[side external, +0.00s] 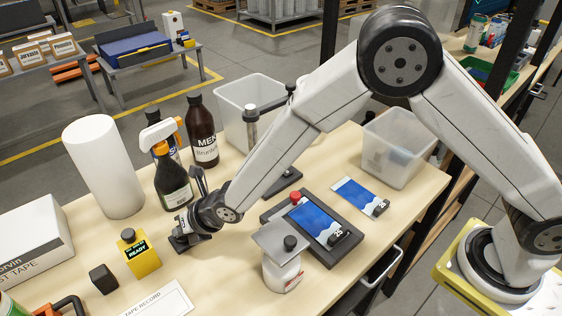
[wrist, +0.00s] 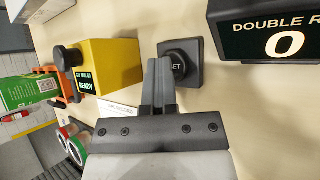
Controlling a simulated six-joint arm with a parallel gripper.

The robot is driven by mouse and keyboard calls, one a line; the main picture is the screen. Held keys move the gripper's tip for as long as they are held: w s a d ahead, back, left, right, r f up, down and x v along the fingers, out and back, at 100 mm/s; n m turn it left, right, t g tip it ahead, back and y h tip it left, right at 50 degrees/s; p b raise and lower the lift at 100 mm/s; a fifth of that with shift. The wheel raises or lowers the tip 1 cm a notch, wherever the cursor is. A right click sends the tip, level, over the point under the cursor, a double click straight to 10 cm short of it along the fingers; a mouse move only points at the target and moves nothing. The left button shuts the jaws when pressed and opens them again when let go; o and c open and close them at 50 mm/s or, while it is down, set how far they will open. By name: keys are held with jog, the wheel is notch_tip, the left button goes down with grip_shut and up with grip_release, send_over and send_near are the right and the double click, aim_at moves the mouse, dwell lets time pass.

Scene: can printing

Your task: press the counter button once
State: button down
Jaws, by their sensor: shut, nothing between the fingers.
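A yellow box (side external: 141,256) stands on the table with a small screen reading READY and a black knob-like button (side external: 127,235) on top. In the wrist view the yellow box (wrist: 112,66) is left of my fingers, with its black button (wrist: 67,57) at its left end. A black block with a round button (wrist: 180,62), its label partly hidden and ending in "ET", lies just beyond my fingertips. A black counter display (wrist: 282,38) showing 0 is at upper right. My gripper (wrist: 158,62) is shut and empty; whether it touches the block cannot be told.
A black cube (side external: 103,278) and a TAPE RECORD sheet (side external: 157,302) lie near the yellow box. A spray bottle (side external: 172,175), brown bottle (side external: 203,135) and white roll (side external: 103,168) stand behind. A dark printing fixture (side external: 345,245) and white container (side external: 283,270) are right of my gripper.

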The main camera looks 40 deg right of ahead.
jog(key=shift+r, duration=1.2)
jog(key=shift+r, duration=0.1)
jog(key=shift+r, duration=2.4)
jog(key=shift+d, duration=0.1)
jog(key=s+d+r+m+g+h, duration=0.1)
jog(key=s+d+m+h, duration=0.1)
jog(key=d+m, duration=0.7)
jog(key=s+d+m+g+h, duration=0.1)
jog(key=s+d+m+h, duration=0.15)
jog(key=d+m, duration=0.7)
jog(key=s+d+m+g, duration=0.2)
jog(key=s+d+m, duration=1.2)
jog(key=d+m, duration=0.1)
jog(key=shift+s+d+m+g+h, duration=0.25)
jog(key=shift+s+m+g+h, duration=0.1)
jog(key=shift+g+h, duration=0.1)
